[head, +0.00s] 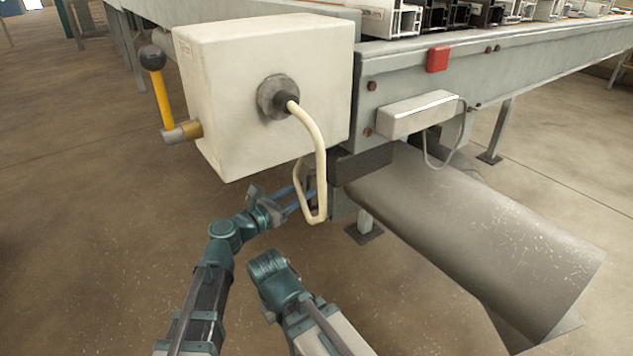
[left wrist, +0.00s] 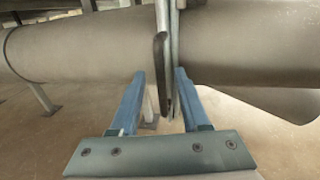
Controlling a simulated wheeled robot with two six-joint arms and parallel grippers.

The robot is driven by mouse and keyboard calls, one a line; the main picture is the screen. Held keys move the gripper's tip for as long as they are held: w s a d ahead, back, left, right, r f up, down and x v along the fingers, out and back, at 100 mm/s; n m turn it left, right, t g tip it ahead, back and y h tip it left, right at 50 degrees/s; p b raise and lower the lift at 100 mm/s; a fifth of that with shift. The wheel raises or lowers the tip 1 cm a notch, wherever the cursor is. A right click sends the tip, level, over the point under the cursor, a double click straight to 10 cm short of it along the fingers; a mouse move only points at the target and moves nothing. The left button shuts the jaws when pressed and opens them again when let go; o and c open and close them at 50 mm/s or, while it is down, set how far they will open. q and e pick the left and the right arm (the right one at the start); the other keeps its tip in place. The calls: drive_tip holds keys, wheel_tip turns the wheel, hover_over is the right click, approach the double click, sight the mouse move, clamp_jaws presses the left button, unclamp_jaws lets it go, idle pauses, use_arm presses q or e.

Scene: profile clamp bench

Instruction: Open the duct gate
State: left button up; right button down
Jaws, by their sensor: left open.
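The duct gate (left wrist: 175,45) shows in the left wrist view as a thin upright grey plate across the round duct (left wrist: 75,45). A dark, narrow handle-like strip (left wrist: 160,62) hangs at its near side. My left gripper (left wrist: 159,75) is open, with one blue finger on each side of the strip and plate; I cannot tell whether they touch. In the head view my left gripper (head: 302,198) is under the white box, behind a hanging cable loop. The large grey duct (head: 480,235) runs to the lower right there, and the gate is mostly hidden. My right gripper is not in view.
The white box (head: 265,95) and its cream cable (head: 322,165) are close above and before my left gripper. A yellow lever (head: 161,98) with a black knob is at the box's left. A bench rail (head: 480,75) runs above the duct. Floor at left is clear.

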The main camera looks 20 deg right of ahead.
use_arm(q)
drive_tip(key=shift+x, duration=3.1)
clamp_jaws()
drive_tip(key=shift+w, duration=0.1)
